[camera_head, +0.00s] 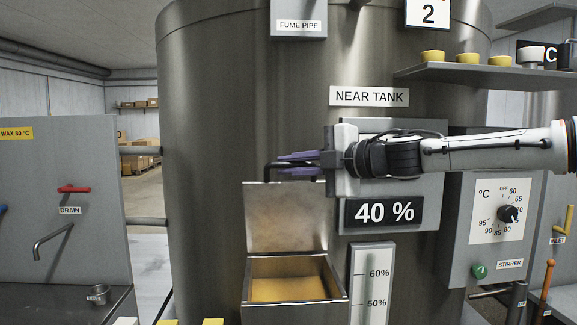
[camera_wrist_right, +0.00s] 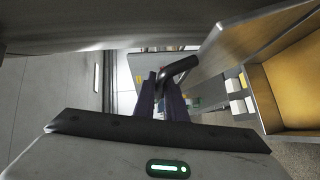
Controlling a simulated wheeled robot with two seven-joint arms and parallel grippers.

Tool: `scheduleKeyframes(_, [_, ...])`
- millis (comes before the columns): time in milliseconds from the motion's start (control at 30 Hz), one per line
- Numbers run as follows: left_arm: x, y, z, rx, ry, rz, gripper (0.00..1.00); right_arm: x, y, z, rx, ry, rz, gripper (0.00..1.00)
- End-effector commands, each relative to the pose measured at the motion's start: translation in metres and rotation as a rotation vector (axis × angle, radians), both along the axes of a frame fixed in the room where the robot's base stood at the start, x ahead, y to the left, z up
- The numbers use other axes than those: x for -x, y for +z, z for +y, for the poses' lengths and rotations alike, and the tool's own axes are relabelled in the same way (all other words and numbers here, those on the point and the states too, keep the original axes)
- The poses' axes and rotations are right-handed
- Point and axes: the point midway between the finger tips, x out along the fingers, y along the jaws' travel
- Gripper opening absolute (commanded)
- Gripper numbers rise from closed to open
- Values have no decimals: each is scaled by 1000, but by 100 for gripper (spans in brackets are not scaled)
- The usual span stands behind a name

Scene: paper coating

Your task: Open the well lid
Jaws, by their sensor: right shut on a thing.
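The well lid (camera_head: 286,216) is a metal plate standing upright at the back edge of the well, so the well is open. The well (camera_head: 292,302) is a metal box with a yellow-brown filling inside. My right gripper (camera_head: 282,164) comes in from the right, above the lid. Its purple fingers are shut on the black lid handle (camera_head: 268,174) at the lid's top edge. In the right wrist view the fingers (camera_wrist_right: 160,92) close around the dark bent handle (camera_wrist_right: 180,66), with the raised lid (camera_wrist_right: 240,50) beside it. My left gripper is not in view.
The tank (camera_head: 225,120) stands right behind the well. A level gauge (camera_head: 372,290) is just right of the well, and a panel with a knob (camera_head: 507,214) is farther right. A shelf with yellow cups (camera_head: 467,58) hangs above my right arm. A drain panel (camera_head: 60,190) stands left.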

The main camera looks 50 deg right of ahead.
Motion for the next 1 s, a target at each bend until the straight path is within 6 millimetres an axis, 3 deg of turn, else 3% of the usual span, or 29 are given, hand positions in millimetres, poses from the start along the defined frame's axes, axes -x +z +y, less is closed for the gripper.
scheduleKeyframes(200, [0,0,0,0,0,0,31,0,2,-2,6,-5,-2,0])
scheduleKeyframes(233, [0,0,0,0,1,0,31,0,2,-2,6,-5,-2,14])
scheduleKeyframes(333, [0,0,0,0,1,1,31,0,1,-1,6,-4,-3,29])
scheduleKeyframes(700, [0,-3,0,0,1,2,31,6,1,-1,4,-2,-2,29])
scheduleKeyframes(1000, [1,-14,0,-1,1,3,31,59,10,-3,8,-6,-4,29])
